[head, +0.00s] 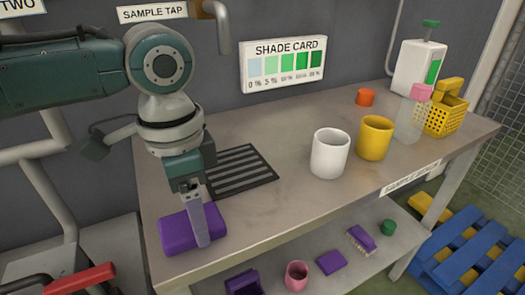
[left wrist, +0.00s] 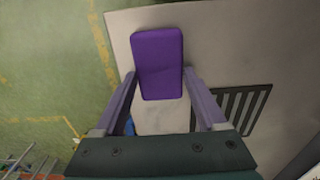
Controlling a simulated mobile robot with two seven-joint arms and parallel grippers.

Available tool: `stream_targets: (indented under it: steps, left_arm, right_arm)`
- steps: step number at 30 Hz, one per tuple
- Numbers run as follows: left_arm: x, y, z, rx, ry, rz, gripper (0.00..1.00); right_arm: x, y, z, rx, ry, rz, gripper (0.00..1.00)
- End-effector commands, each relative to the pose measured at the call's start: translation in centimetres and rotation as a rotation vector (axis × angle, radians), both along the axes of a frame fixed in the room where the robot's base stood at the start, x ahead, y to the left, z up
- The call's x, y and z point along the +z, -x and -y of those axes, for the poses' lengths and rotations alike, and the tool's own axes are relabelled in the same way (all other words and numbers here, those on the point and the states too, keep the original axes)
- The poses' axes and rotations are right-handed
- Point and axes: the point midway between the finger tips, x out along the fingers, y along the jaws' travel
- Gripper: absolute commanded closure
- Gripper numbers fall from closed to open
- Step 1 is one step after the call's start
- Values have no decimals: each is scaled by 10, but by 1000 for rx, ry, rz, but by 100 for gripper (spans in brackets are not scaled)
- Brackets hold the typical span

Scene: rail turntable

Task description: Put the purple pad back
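The purple pad (head: 180,234) is a thick, rounded block at the front left corner of the tabletop. My left gripper (head: 200,238) points down over it, one finger across its near side. In the left wrist view the pad (left wrist: 158,60) fits between the two fingertips (left wrist: 160,74), flush with both. The gripper looks shut on it. The pad appears at tabletop level; I cannot tell whether it is lifted. A smaller flat purple piece (head: 331,261) lies on the lower shelf. My right gripper is not in view.
A dark slotted grate (head: 236,171) lies beside the gripper. A white mug (head: 329,153), a yellow mug (head: 375,137) and a yellow basket (head: 446,116) stand farther right. The lower shelf holds a purple tub (head: 243,284) and a pink cup (head: 297,275). The front middle tabletop is clear.

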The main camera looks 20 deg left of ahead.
Motion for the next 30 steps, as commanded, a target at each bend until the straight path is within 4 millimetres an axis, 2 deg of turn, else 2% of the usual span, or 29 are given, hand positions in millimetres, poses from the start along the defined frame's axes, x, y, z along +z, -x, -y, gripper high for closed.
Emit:
stream_targets:
  steps: [1, 6, 13, 16, 20, 27, 30]
  left_arm:
    - [0, 0, 0, 0, 0, 0, 20]
    - [0, 0, 0, 0, 0, 0, 1]
    - [1, 0, 0, 0, 0, 0, 0]
    - [7, -1, 0, 0, 1, 3, 0]
    - [29, -1, 0, -1, 1, 4, 0]
    - [84, -1, 0, -1, 2, 5, 0]
    - [102, 0, 0, 0, 1, 3, 0]
  right_arm:
    - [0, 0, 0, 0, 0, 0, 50]
    - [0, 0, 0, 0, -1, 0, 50]
    - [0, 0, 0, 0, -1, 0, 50]
    - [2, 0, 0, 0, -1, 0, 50]
    - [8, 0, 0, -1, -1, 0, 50]
    - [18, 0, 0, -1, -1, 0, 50]
    - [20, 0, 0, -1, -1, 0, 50]
